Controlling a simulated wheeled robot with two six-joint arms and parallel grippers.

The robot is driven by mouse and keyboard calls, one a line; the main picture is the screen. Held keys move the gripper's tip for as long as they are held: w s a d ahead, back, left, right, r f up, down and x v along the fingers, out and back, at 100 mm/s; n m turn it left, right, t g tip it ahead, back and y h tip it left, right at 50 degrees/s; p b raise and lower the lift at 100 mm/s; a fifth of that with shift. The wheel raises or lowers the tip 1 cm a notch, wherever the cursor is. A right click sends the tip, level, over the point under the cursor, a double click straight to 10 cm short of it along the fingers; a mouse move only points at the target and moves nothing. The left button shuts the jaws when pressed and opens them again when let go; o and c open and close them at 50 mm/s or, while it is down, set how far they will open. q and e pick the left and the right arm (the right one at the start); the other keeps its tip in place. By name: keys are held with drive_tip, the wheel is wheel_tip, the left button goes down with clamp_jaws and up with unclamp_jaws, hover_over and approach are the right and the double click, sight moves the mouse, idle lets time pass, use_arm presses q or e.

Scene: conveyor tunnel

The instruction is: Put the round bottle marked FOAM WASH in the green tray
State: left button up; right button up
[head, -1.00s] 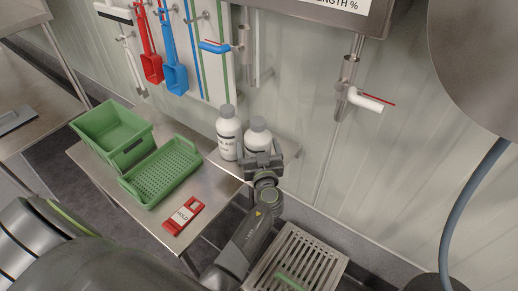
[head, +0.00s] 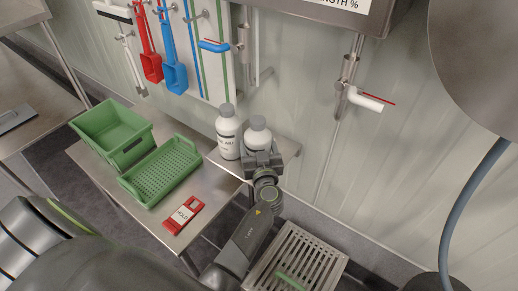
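Two white round bottles with grey caps stand upright on a small steel shelf. The left bottle (head: 228,136) has dark print too small to read surely. The right bottle (head: 257,137) has its label hidden behind my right gripper (head: 262,158), so I cannot tell which is FOAM WASH. That gripper is at the right bottle's front, its fingers apart at the bottle's lower part; contact is not clear. A shallow perforated green tray (head: 150,196) lies empty on the steel table, left of the shelf. My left gripper is out of view.
A deeper empty green bin (head: 128,157) sits behind the tray. A red-and-white HOLD tag (head: 184,214) lies at the table's front right. Red and blue scoops (head: 174,76) hang on the wall. A floor grate (head: 297,262) lies below.

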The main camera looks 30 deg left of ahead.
sight(260, 139)
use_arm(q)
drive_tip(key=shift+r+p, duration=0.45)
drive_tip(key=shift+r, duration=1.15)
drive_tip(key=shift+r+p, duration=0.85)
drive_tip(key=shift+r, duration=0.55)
